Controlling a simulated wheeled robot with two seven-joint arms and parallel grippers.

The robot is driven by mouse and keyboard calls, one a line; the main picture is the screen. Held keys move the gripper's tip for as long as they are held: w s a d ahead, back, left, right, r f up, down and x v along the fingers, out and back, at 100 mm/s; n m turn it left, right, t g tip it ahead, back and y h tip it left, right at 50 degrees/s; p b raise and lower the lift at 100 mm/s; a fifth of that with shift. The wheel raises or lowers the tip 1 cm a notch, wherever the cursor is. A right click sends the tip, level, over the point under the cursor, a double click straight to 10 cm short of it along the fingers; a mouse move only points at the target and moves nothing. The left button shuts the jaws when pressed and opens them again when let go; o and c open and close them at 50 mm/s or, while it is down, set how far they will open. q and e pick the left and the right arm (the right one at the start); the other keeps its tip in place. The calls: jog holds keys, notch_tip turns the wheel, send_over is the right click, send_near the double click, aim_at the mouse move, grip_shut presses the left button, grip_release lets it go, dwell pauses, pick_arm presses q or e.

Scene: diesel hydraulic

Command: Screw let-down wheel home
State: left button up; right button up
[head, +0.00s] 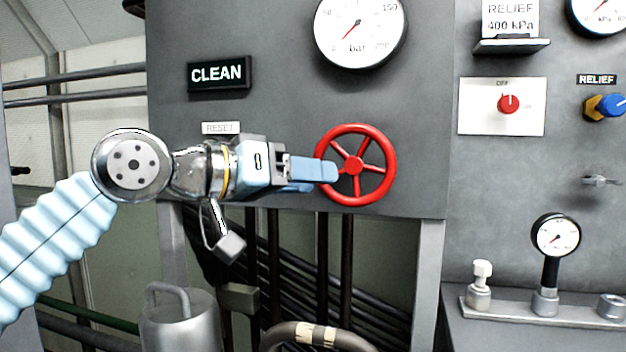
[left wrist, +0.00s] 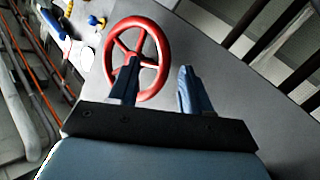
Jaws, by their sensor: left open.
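The let-down wheel is a red spoked handwheel (head: 355,128) on the grey panel, below the large bar gauge. My left gripper (head: 325,178) comes in from the left, with its blue fingers at the wheel's left rim in the head view. In the left wrist view the wheel (left wrist: 164,62) lies beyond the fingers. One finger overlaps the wheel's hub and lower spokes, and the other stands apart to the right of the rim. The left gripper (left wrist: 156,78) is open, with a wide gap between its fingers. I cannot tell whether a finger touches the rim. My right gripper is not in view.
A large bar gauge (head: 360,32) is above the wheel, and a lit CLEAN sign (head: 219,74) is at upper left. A red OFF switch (head: 508,104) and a blue relief handle (head: 611,106) are at right. A metal can (head: 180,325) and dark pipes are below.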

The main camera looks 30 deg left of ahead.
pick_arm(q)
jog(key=v, duration=1.2)
jog(key=shift+s+b, duration=0.15)
jog(key=shift+b, duration=0.25)
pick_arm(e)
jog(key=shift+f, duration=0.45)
pick_arm(q)
jog(key=shift+a, duration=0.15)
jog(key=shift+s+f, duration=0.1)
jog(key=shift+f, duration=0.05)
jog(key=shift+c, duration=0.7)
jog(key=w+d+f+t, duration=0.1)
jog(key=w+d, duration=0.4)
jog(key=w, duration=0.6)
jog(key=shift+w+d+f+n+t, duration=0.2)
jog(key=shift+w+n+t, duration=0.1)
jog(key=shift+w+t, duration=0.1)
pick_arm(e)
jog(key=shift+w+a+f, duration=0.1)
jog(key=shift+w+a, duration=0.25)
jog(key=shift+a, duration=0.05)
